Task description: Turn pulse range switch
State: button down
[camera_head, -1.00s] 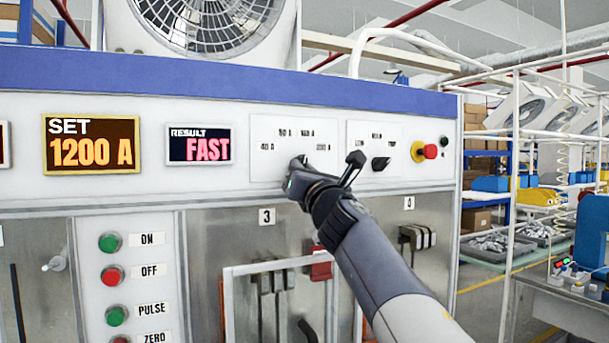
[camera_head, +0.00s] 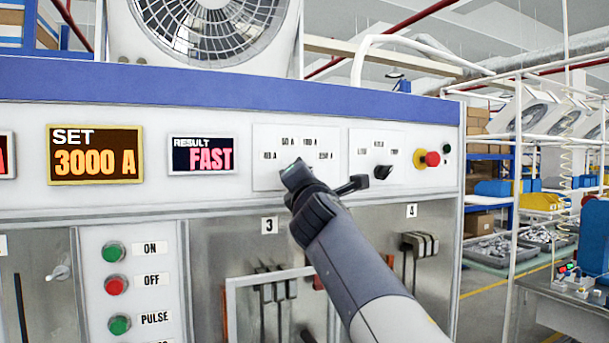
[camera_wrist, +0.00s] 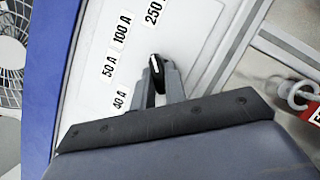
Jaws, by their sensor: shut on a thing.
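The pulse range switch (camera_wrist: 156,68) is a small black knob with a white pointer line on a white panel plate (camera_head: 263,146). The wrist view shows it between the fingertips of my gripper (camera_wrist: 158,82), which is shut on it. Labels 40 A, 50 A, 100 A and 250 curve around the knob; the pointer is nearest the 250 side. In the head view my gripper (camera_head: 290,172) hides the knob. The SET display (camera_head: 95,154) reads 3000 A. The RESULT display (camera_head: 202,154) reads FAST.
A second black knob (camera_head: 383,172) sits on the plate to the right. A red button on a yellow base (camera_head: 431,159) is farther right. ON, OFF and PULSE buttons (camera_head: 119,324) are at lower left. A red-tagged ring (camera_wrist: 303,95) is at the wrist view's right.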

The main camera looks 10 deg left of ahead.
jog(key=shift+r+m+h+p, duration=0.1)
jog(key=shift+m+h+p, duration=0.3)
jog(key=shift+m, duration=0.8)
jog(key=c, duration=1.4)
grip_release()
jog(key=shift+c, duration=0.2)
jog(key=b+v, duration=0.5)
jog(key=v, duration=0.6)
jog(key=shift+w+r, duration=0.1)
jog(key=shift+r, duration=0.1)
